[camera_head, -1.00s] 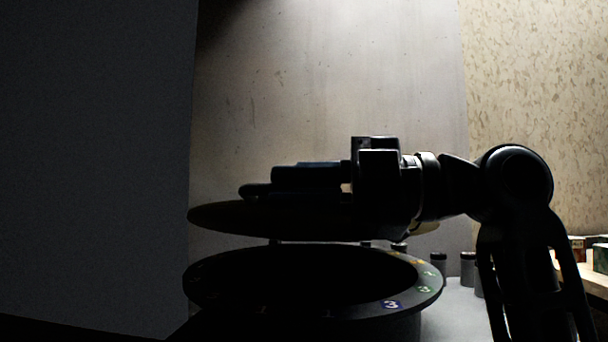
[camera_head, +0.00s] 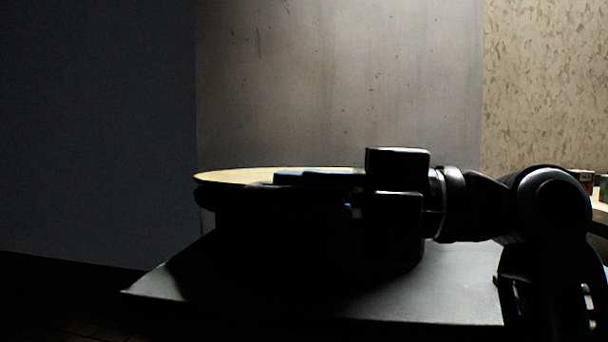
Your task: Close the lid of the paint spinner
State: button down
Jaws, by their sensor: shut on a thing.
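The paint spinner (camera_head: 285,240) is a dark round drum standing on a grey tabletop, its front in deep shadow. Its lid (camera_head: 235,176) is a round disc with a tan top, lying about level just over the drum. I cannot tell whether it touches the rim all round. My gripper (camera_head: 300,187) comes in from the right, lying sideways, with its dark fingers across the near part of the lid. It is shut on the lid, though the contact is too dark to see. The spinner's numbered ring and inside are hidden.
The grey tabletop (camera_head: 455,285) has bare room to the right of the spinner, under my arm. A dark panel (camera_head: 95,130) stands at the left. Small boxes (camera_head: 585,182) sit on a pale shelf at the far right edge.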

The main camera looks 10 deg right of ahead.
jog(key=f+m, duration=0.2)
jog(key=f, duration=0.1)
jog(key=w+f+m, duration=0.1)
jog(key=shift+d+f+m+h, duration=0.1)
jog(key=shift+f+m+h, duration=0.2)
jog(key=shift+m, duration=0.1)
jog(key=c, duration=1.1)
grip_release()
jog(key=shift+d, duration=0.1)
jog(key=s+d+r+n, duration=0.1)
jog(key=d, duration=0.1)
jog(key=s+d+r+n+p, duration=0.1)
jog(key=d+n, duration=0.1)
jog(key=s+d+r+n+p, duration=0.1)
jog(key=d, duration=0.2)
jog(key=shift+s+d+r+n, duration=0.1)
jog(key=shift+r+n, duration=0.05)
jog(key=shift+n, duration=0.15)
